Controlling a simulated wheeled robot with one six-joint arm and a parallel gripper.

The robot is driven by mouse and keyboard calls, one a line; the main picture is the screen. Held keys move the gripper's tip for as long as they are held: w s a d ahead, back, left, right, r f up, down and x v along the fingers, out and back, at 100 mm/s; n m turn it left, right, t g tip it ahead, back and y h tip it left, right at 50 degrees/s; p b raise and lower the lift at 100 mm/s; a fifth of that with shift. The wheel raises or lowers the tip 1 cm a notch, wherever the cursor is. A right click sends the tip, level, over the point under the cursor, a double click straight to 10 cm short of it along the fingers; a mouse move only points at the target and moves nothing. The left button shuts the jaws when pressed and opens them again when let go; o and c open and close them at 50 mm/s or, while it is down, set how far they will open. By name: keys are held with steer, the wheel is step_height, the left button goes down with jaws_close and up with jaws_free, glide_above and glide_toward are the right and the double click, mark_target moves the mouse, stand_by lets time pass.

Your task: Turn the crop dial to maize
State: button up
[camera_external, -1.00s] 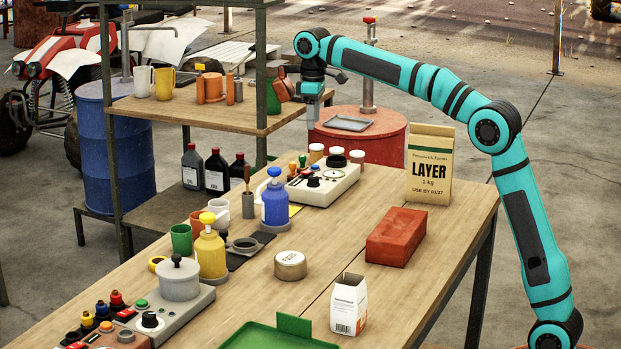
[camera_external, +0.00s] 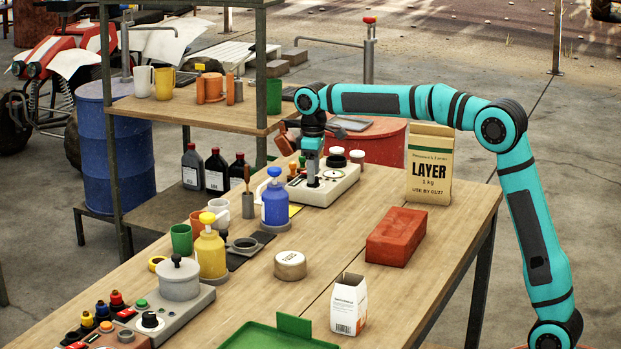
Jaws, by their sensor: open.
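A pale grey control box (camera_external: 342,186) stands at the far end of the wooden table, with dials and small coloured knobs on its top. My gripper (camera_external: 313,182) points straight down over the left part of this box. Its fingers are open and sit at the small black dial there, which they mostly hide. I cannot tell whether they touch it. The lettering and the dial's setting are too small to read. A second grey box (camera_external: 184,316) near the front left carries another black dial (camera_external: 150,320).
A blue pump bottle (camera_external: 275,203) stands just in front of the far box. A LAYER bag (camera_external: 429,165) and a red brick (camera_external: 396,237) are to the right. The shelf post (camera_external: 261,80) rises at the left.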

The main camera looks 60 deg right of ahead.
steer(key=shift+f, duration=0.55)
steer(key=c, duration=1)
steer(key=shift+o, duration=0.2)
steer(key=shift+m, duration=0.5)
